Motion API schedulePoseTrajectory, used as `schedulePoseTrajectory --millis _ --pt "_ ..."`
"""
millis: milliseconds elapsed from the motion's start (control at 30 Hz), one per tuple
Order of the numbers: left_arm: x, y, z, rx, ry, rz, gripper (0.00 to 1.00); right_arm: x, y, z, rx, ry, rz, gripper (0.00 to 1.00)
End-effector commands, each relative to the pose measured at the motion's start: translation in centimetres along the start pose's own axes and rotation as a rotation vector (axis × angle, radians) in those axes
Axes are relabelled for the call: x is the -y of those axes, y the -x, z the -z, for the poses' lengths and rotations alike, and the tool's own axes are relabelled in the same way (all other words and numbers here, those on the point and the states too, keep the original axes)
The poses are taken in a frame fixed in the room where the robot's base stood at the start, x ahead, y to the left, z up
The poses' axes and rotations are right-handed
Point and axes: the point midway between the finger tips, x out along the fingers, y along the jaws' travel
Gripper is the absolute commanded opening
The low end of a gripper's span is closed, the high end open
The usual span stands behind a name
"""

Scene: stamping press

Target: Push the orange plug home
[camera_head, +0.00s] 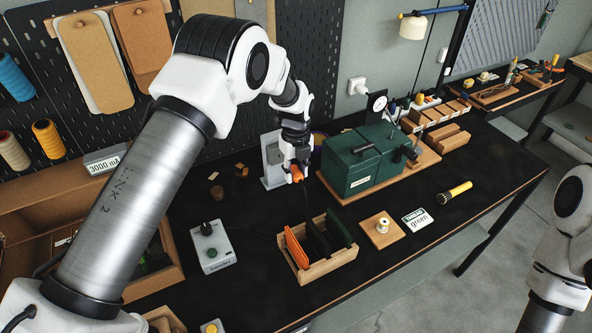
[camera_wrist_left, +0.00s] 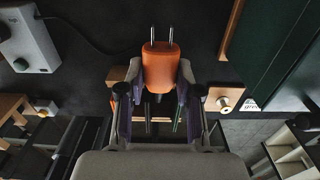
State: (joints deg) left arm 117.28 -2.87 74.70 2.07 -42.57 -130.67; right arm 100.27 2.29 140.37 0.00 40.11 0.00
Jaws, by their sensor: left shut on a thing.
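The orange plug (camera_head: 297,174) is between the fingers of my left gripper (camera_head: 296,160), above the black bench top. In the left wrist view the plug (camera_wrist_left: 160,66) sits between the fingers of my left gripper (camera_wrist_left: 159,92), which are shut on it. Its two bare metal pins point toward the top of that view, with nothing around them. A grey upright plate (camera_head: 271,172) stands just behind and left of the gripper in the head view. My arm hides part of it, and I cannot make out a socket opening. My right gripper is out of view; only part of its arm shows.
A green press (camera_head: 350,172) on a wooden base stands close right of the gripper. A wooden rack (camera_head: 318,268) with coloured plates is in front. A grey control box (camera_head: 212,246) is left. A wooden spool block (camera_head: 381,231) and a flashlight (camera_head: 455,192) lie right.

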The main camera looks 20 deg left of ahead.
Motion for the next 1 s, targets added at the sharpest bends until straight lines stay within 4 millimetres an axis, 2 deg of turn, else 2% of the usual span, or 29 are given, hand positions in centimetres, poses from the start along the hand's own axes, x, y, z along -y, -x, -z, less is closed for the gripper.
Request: schedulePoseTrajectory --millis 167,600,1000 --pt "0.0 -0.1 -0.2 0.0 0.0 0.0 0.0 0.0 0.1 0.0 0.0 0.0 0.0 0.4" --pt "0.0 -0.1 -3.1 0.0 0.0 0.0 0.0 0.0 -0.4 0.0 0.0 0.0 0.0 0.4" --pt "0.0 0.0 -3.2 0.0 0.0 0.0 0.0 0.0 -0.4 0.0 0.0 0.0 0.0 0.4"
